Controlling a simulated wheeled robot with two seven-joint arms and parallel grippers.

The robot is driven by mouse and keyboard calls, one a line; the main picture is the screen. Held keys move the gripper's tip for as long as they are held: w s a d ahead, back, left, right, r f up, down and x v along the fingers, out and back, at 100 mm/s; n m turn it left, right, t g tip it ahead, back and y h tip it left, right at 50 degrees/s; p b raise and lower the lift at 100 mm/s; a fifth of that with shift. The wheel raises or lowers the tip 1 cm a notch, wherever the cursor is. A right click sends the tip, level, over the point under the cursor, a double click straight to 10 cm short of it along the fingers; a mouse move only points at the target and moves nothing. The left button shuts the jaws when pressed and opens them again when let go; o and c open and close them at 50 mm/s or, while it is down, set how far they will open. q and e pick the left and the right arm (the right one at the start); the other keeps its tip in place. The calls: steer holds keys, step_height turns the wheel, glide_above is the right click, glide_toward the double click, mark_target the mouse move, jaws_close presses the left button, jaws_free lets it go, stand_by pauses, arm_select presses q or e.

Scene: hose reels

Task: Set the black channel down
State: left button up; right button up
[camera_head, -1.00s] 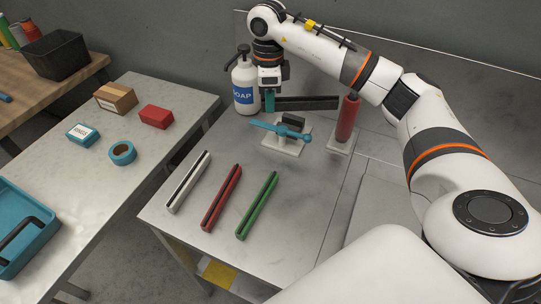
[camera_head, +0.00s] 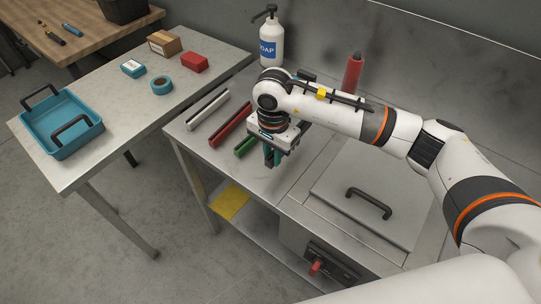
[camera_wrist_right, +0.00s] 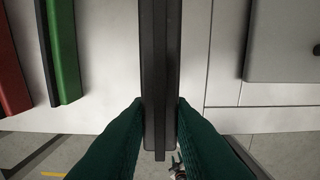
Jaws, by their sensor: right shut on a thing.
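My right gripper (camera_head: 272,156) is over the front part of the steel worktop, to the right of the green channel (camera_head: 246,145). In the right wrist view its teal fingers (camera_wrist_right: 160,128) are shut on the black channel (camera_wrist_right: 160,60), one on each side near its near end. The channel runs straight up the picture, roughly parallel to the green channel. My wrist hides most of the black channel in the head view. I cannot tell whether it touches the worktop. My left gripper is not in view.
A red channel (camera_head: 229,125) and a white channel (camera_head: 207,109) lie left of the green one. A soap bottle (camera_head: 270,42) and a red cylinder (camera_head: 352,72) stand at the back. A lid with a black handle (camera_head: 369,203) is at right. A teal tray (camera_head: 62,140) is on the left table.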

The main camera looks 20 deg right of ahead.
mark_target(273, 176)
steer(key=shift+f, duration=0.6)
step_height(273, 176, down, 4)
steer(key=shift+f+p, duration=0.1)
steer(key=shift+p, duration=0.4)
steer(key=shift+s+f, duration=0.1)
steer(key=shift+f, duration=0.1)
steer(key=o, duration=0.9)
